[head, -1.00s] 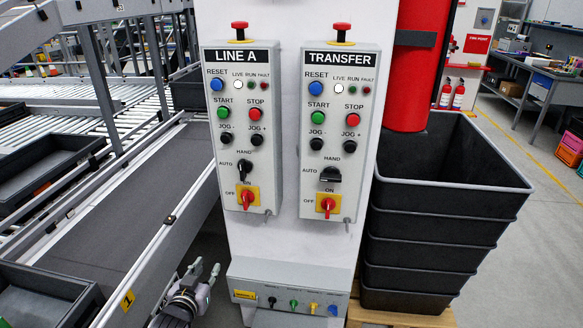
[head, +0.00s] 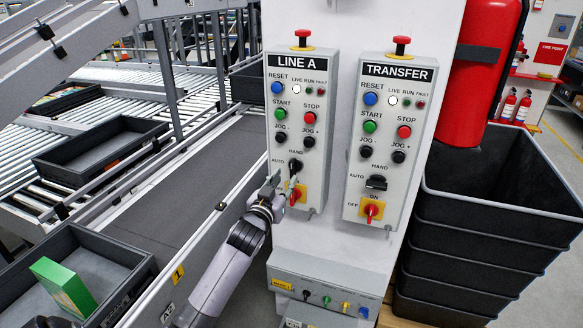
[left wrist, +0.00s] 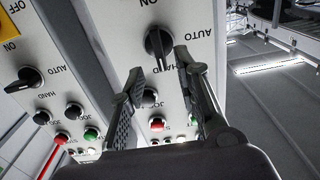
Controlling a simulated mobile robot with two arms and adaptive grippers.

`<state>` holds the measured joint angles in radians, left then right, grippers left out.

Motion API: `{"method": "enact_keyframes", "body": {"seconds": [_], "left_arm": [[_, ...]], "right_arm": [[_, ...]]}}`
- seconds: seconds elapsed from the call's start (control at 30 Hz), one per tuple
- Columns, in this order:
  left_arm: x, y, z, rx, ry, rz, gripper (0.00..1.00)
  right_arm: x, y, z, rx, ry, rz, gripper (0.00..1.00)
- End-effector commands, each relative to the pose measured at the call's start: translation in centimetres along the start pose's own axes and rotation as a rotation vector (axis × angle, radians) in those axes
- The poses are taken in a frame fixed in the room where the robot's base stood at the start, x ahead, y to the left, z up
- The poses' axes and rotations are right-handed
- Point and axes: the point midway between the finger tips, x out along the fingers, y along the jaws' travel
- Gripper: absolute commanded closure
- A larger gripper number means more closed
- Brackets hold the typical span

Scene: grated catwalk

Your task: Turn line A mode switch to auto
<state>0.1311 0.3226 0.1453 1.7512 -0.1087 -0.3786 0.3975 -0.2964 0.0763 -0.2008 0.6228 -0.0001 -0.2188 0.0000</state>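The line A panel (head: 274,135) is a grey box at the left of the white column. Its black mode switch (head: 295,166) sits low on it, between the AUTO and HAND labels. In the left wrist view, upside down, the switch (left wrist: 158,44) has its handle in line with the HAND label, not toward AUTO. My left gripper (head: 282,184) is just in front of the panel's lower part and partly covers the yellow-backed red ON/OFF switch. Its fingers (left wrist: 160,64) are apart and empty, with the mode switch just beyond the tips. My right gripper is not in view.
The transfer panel (head: 353,140) stands close on the right, its mode switch (head: 376,183) toward AUTO. A grey box (head: 325,285) with small knobs is below. Conveyor rails (head: 165,225) lie left, stacked black bins (head: 500,200) right. Red emergency buttons (head: 303,35) top the panels.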

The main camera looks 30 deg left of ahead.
Motion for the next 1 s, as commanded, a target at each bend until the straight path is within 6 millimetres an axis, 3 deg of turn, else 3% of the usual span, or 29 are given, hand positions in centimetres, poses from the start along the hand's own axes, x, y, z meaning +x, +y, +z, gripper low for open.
{"method": "enact_keyframes", "body": {"seconds": [0.2, 0.4, 0.77, 1.0], "left_arm": [[3.9, 0.0, -0.2, 0.000, 0.001, 0.000, 0.70], [5.7, 0.0, -0.1, -0.001, 0.000, 0.000, 0.70], [6.2, 0.0, 0.0, 0.000, 0.000, 0.000, 0.70], [6.1, 0.0, 0.0, 0.000, 0.000, 0.000, 0.85]], "right_arm": [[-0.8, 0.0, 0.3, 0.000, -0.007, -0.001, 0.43], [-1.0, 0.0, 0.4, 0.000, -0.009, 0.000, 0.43], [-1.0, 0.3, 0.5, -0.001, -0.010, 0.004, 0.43], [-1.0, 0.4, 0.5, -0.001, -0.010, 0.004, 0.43]]}}
